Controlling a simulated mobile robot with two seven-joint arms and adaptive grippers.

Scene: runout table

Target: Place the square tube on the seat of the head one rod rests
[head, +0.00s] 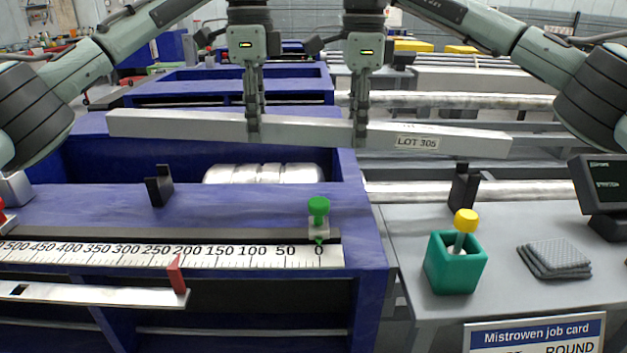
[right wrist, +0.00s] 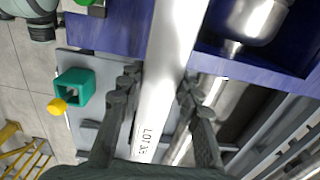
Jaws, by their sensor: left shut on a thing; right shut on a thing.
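The long grey square tube (head: 310,131) hangs level above the bench, with its "LOT 305" label (head: 417,142) near the right end. My left gripper (head: 254,132) is shut on it left of its middle. My right gripper (head: 360,136) is shut on it right of its middle. In the right wrist view the tube (right wrist: 172,45) runs between the right fingers (right wrist: 160,92). Two black upright rests stand below the tube, apart from it: one on the blue bench (head: 158,186), one on the grey table (head: 464,188). Their seats look empty.
A scale (head: 120,256) with a red pointer (head: 176,274) and a green-knobbed stop (head: 319,218) lines the blue bench front. On the grey table (head: 410,235) stand a teal box (head: 455,264) with a yellow-topped tool (head: 465,222), dark pads (head: 554,258) and a screen (head: 603,184).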

